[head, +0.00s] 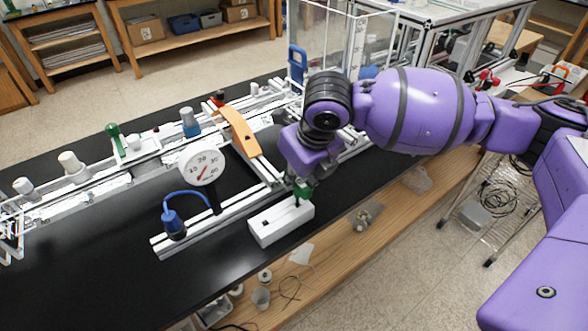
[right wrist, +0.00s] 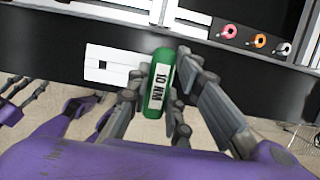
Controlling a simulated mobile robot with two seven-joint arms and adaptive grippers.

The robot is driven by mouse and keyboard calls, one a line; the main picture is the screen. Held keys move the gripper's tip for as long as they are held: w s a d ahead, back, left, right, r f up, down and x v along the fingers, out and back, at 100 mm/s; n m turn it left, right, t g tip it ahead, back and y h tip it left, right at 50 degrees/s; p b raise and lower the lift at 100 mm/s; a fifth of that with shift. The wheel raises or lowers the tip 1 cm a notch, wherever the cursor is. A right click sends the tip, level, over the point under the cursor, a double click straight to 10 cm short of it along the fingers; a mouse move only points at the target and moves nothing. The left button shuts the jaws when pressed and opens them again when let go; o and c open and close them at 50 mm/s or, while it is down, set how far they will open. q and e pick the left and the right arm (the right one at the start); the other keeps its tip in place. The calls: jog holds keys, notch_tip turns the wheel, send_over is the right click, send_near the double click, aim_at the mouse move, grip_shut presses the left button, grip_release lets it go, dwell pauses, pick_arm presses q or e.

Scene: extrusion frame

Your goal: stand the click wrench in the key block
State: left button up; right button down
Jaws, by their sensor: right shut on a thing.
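The click wrench has a green handle (head: 303,190), marked "10 NM" in the right wrist view (right wrist: 159,85). My right gripper (head: 304,184) is shut around this handle, with a finger on each side. The white key block (head: 282,228) lies on the black bench near its front edge. The wrench's dark shaft points down to the block's right end; I cannot tell whether its tip is inside. A square hole shows toward the block's left end, also in the right wrist view (right wrist: 93,55). My left gripper (right wrist: 28,88) shows only partly, at the left of the right wrist view.
A round dial gauge (head: 202,165), a blue fitting with a hose (head: 173,222) and aluminium rails stand left of and behind the block. An orange part (head: 240,131) lies over the rails. Another green-handled tool (head: 114,137) stands farther left. The front-left bench top is clear.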

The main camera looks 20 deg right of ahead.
jog(key=c, duration=1.5)
grip_release()
